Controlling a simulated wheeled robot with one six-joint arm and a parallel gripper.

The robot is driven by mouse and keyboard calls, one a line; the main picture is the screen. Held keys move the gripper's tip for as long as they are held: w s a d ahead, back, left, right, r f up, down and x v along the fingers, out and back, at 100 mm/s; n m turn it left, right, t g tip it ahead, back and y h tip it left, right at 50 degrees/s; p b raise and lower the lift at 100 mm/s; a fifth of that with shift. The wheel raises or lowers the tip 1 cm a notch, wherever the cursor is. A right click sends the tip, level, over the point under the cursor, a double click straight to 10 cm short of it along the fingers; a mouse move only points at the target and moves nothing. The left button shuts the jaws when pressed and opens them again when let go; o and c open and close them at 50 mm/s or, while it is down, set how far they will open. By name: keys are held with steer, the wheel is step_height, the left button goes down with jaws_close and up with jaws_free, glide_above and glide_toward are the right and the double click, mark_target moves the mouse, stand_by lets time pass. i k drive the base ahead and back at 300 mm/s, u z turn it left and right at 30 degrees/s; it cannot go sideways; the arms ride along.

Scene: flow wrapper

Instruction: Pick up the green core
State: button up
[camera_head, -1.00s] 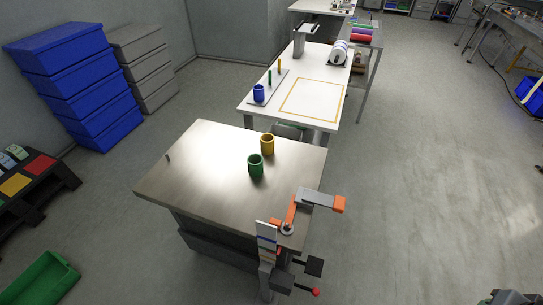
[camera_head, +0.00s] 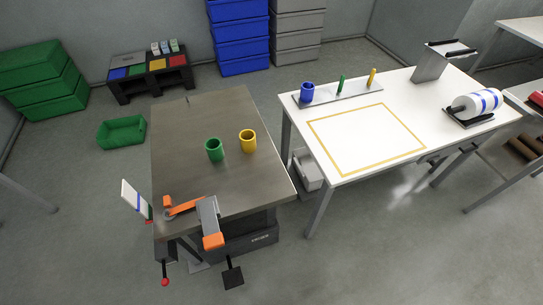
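The green core (camera_head: 214,150) is a short hollow cylinder standing upright, open end up, on the brown-grey metal table (camera_head: 185,122). A similar yellow core (camera_head: 247,141) stands just right of it, with a small gap between them. A blue core (camera_head: 307,92) is on a grey strip (camera_head: 350,91) at the back of the white table, beside a thin green peg (camera_head: 341,84) and a thin yellow peg (camera_head: 372,77). My gripper is not in view.
An orange and grey levered fixture (camera_head: 208,218) is at the metal table's near edge. The white table (camera_head: 440,95) is to the right, with a yellow outlined square and a white roll (camera_head: 478,104). A green tray (camera_head: 121,132) lies on the floor at left.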

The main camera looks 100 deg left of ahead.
mark_target(214, 147)
steer(key=i, duration=0.65)
steer(key=u, duration=4.85)
steer(key=i, duration=1)
steer(key=u, duration=0.05)
